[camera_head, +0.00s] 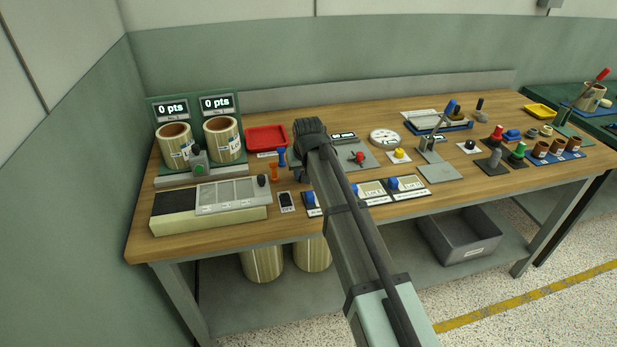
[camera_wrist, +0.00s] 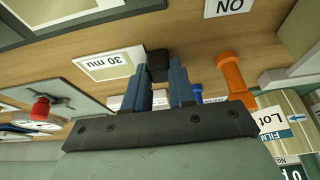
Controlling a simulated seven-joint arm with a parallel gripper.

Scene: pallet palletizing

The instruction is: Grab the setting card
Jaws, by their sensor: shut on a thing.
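The setting card (camera_wrist: 108,64), white and printed "30 mu", shows upside down in the wrist view. A small black block (camera_wrist: 157,64) sits at its end and looks like its grip tab. The fingers of my gripper (camera_wrist: 164,84) are closed on this block, low over the wooden table. In the head view my gripper (camera_head: 308,150) is over the middle of the workbench, and my arm hides the card there.
An orange peg (camera_wrist: 233,75) and a blue peg (camera_wrist: 197,92) stand close beside my fingers. A red tray (camera_head: 267,137) lies behind to the left. A plate with a red knob (camera_head: 357,156) is to the right. Panels with blue knobs (camera_head: 392,184) line the front edge.

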